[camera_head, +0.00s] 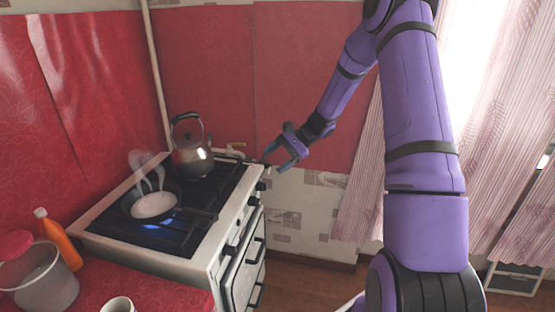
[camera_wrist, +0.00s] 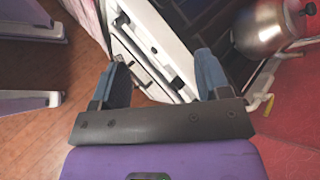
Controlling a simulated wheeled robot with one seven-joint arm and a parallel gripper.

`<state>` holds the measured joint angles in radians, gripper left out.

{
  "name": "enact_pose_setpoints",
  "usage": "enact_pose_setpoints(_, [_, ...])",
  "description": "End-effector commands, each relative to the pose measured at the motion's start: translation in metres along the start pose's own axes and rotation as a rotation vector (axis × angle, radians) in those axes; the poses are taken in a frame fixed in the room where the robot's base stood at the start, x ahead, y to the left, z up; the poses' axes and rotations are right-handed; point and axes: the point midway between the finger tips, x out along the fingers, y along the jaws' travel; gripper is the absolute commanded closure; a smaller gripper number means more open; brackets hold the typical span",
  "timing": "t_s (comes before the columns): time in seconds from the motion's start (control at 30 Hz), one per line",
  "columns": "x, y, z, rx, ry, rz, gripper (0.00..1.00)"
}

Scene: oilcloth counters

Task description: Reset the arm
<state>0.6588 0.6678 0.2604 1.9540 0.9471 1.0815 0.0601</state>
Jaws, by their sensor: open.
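My gripper (camera_head: 278,156) is at the end of my purple arm, near the far right corner of the white stove (camera_head: 207,262). Its two blue-grey fingers are apart with nothing between them. In the wrist view my gripper (camera_wrist: 165,82) is open too, with the stove's front edge and knobs (camera_wrist: 123,20) beyond the fingers. Whether a fingertip touches the stove cannot be told.
A kettle (camera_head: 192,158) stands at the stove's back. A steaming pan (camera_head: 152,205) sits over a lit blue flame. An orange bottle (camera_head: 60,240), a bucket (camera_head: 45,283) and a cup (camera_head: 118,305) stand on the red counter (camera_head: 165,292). Curtains hang at right.

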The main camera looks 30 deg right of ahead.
Motion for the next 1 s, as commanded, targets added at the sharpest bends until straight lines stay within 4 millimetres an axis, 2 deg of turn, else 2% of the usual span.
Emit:
enact_pose_setpoints(0.37, [0.000,0.000,0.000,0.001,0.000,-0.001,0.30])
enact_pose_setpoints(0.5, [-0.001,-0.002,0.009,-0.022,0.010,0.019,0.30])
enact_pose_setpoints(0.57, [-0.002,-0.003,0.020,-0.048,0.023,0.041,0.30])
enact_pose_setpoints(0.67, [-0.006,-0.005,0.047,-0.115,0.058,0.098,0.30])
enact_pose_setpoints(1.0, [-0.023,0.005,0.150,-0.387,0.206,0.312,0.30])
